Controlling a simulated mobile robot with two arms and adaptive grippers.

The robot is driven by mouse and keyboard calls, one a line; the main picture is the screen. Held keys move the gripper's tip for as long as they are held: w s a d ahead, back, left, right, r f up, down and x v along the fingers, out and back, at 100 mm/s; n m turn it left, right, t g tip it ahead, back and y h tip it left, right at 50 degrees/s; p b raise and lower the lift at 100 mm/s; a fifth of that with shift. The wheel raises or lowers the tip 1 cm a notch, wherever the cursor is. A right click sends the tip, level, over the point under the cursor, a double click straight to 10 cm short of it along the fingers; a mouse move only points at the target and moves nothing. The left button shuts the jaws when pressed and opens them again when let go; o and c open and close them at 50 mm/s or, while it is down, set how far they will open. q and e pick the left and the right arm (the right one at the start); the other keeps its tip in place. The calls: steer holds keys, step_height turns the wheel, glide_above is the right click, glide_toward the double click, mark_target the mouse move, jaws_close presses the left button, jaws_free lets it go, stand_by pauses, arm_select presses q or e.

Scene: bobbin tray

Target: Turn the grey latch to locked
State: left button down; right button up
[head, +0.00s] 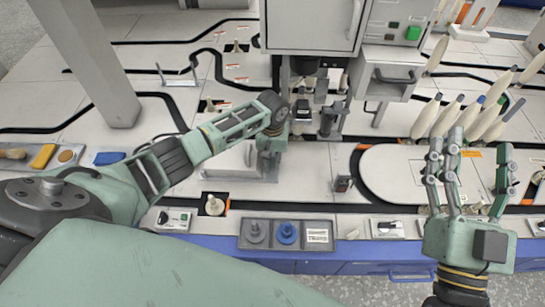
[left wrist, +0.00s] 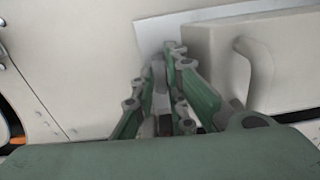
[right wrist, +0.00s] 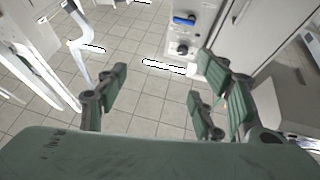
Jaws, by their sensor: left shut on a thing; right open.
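My left gripper (head: 270,172) points down beside a pale lidded box (head: 232,158) on a grey plate, left of the central machine. In the left wrist view its fingers (left wrist: 170,95) are closed together beside the cream box (left wrist: 255,70) with a raised handle. A small grey piece (left wrist: 161,103) shows between the fingers and is mostly hidden; it may be the grey latch, and its turned position cannot be told. My right gripper (head: 466,160) is open and empty, fingers up, over the right of the bench. It also shows open in the right wrist view (right wrist: 160,90).
A tray (head: 243,245) with a grey and a blue bobbin (head: 287,233) sits at the front edge. Cream bobbins (head: 440,115) stand tilted at the right near a pale oval board (head: 385,175). A grey post (head: 95,60) rises at the left. The central machine (head: 310,30) blocks the back.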

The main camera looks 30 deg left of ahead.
mark_target(273, 162)
arm_select(q)
steer(key=shift+w+r+m+p, duration=0.15)
steer(key=shift+m+p, duration=0.35)
steer(key=shift+p, duration=0.5)
steer(key=m+p, duration=0.2)
steer(key=shift+m, duration=0.3)
arm_select(e)
steer(key=s+d+f+g+h, duration=0.1)
steer(key=f+g+h, duration=0.1)
steer(key=f+g, duration=0.3)
steer(key=s+d+f+g+h, duration=0.1)
steer(key=f+g, duration=0.5)
steer(key=f, duration=0.8)
steer(key=shift+s+d+f+m+h, duration=0.3)
steer(key=shift+s+d+h, duration=0.1)
steer(key=shift+d, duration=0.35)
arm_select(q)
steer(key=c, duration=1.8)
jaws_free()
steer(key=shift+o, duration=0.2)
steer(key=shift+f, duration=0.2)
steer(key=shift+r, duration=0.1)
steer(key=shift+r, duration=4)
